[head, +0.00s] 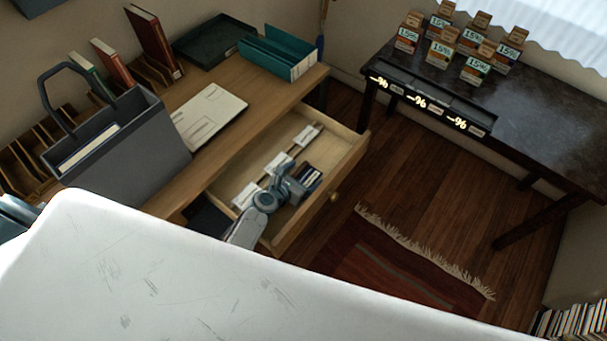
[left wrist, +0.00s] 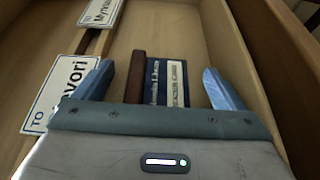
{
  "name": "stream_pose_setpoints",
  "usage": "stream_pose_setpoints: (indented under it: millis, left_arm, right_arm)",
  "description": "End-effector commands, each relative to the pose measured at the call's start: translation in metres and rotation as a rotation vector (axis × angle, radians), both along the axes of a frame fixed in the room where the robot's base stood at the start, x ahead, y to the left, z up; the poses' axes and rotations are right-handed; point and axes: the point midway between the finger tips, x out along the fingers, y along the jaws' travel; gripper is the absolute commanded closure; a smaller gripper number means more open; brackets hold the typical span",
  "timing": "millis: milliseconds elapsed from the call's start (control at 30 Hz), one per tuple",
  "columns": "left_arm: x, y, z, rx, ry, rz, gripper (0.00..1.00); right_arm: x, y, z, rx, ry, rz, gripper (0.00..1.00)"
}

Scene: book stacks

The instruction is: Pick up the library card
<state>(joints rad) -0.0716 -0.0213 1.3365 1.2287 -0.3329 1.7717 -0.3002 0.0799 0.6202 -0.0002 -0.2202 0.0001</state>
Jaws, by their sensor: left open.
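A dark blue library card (left wrist: 158,78) with pale printed lettering and a white strip lies in the open drawer (head: 346,166). In the left wrist view it shows between the two fingers of my left gripper (left wrist: 158,70), with a reddish-brown strip (left wrist: 136,78) along its left side. The fingers are spread, one on each side, and I see no contact with the card. In the head view, my left gripper (head: 296,184) reaches into the drawer beside small dark items (head: 309,178). The card's near end is hidden behind the gripper body. My right gripper is not in view.
White labels (head: 278,160) lie along the drawer's left part. The desk above holds a grey basket (head: 140,150), a teal holder (head: 280,57) and books. A dark table (head: 540,120) stands right.

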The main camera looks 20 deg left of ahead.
Motion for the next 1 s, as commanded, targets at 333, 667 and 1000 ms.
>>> stream_pose_setpoints:
  millis: [333, 667, 1000]
  left_arm:
    - [0.016, -0.006, -0.007, -0.001, 0.0, 0.0, 0.09]
    - [0.016, -0.006, -0.007, 0.0, 0.0, -0.001, 0.57]
    - [0.016, -0.006, 0.003, 0.001, 0.0, -0.002, 0.57]
  right_arm:
    - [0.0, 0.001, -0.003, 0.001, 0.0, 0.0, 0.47]
    - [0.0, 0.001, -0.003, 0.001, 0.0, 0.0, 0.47]
    - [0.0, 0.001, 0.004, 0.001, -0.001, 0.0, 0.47]
